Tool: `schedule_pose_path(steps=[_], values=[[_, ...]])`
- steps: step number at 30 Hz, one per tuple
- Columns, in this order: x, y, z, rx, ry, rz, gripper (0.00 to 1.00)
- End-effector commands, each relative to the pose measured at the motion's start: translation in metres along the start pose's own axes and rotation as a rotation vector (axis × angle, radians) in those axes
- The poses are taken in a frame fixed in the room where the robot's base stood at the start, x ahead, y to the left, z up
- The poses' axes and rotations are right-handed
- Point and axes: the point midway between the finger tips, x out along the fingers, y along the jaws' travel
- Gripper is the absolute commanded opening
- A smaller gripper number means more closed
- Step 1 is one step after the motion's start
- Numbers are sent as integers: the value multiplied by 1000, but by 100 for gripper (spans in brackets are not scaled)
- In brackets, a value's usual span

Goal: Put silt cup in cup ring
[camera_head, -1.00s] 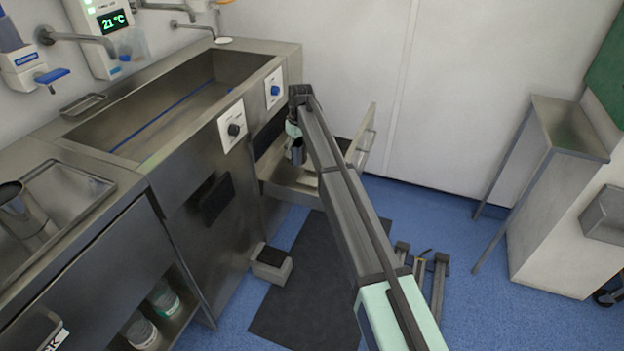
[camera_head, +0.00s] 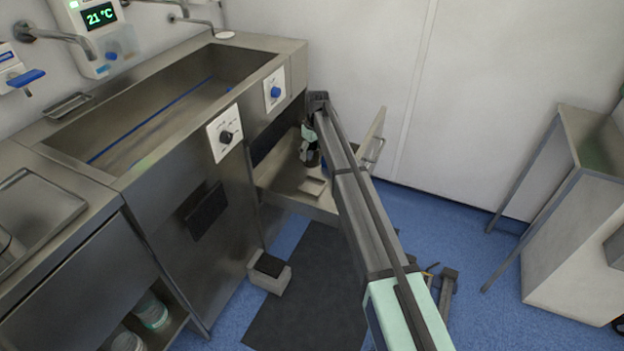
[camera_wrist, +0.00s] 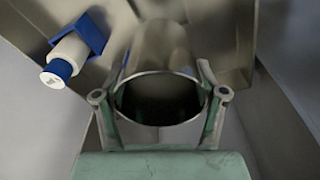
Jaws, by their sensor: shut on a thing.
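The silt cup (camera_wrist: 160,48) is a grey metal cylinder with a round open mouth towards the wrist camera. My gripper (camera_wrist: 160,96) is shut on it, with one green finger on each side of its rim. In the head view my gripper (camera_head: 309,156) is low, over the open metal drawer or compartment (camera_head: 285,186) under the sink. The cup is hardly distinguishable there. I cannot make out a cup ring in either view. Whether the cup touches anything beneath it cannot be told.
A white cylinder with a blue end (camera_wrist: 66,56) sits by a blue square piece at upper left in the wrist view. The drawer's raised front panel (camera_head: 372,140) stands right of my arm. The sink (camera_head: 165,100) is at left.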

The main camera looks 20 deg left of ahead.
Motion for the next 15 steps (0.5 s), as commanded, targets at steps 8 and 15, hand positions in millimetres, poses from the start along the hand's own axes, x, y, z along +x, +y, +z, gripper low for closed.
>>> schedule_pose_path(steps=[8, 15], values=[[66, 0, 8, 0, 0, 0, 31], [91, 0, 11, 0, 1, 0, 31]])
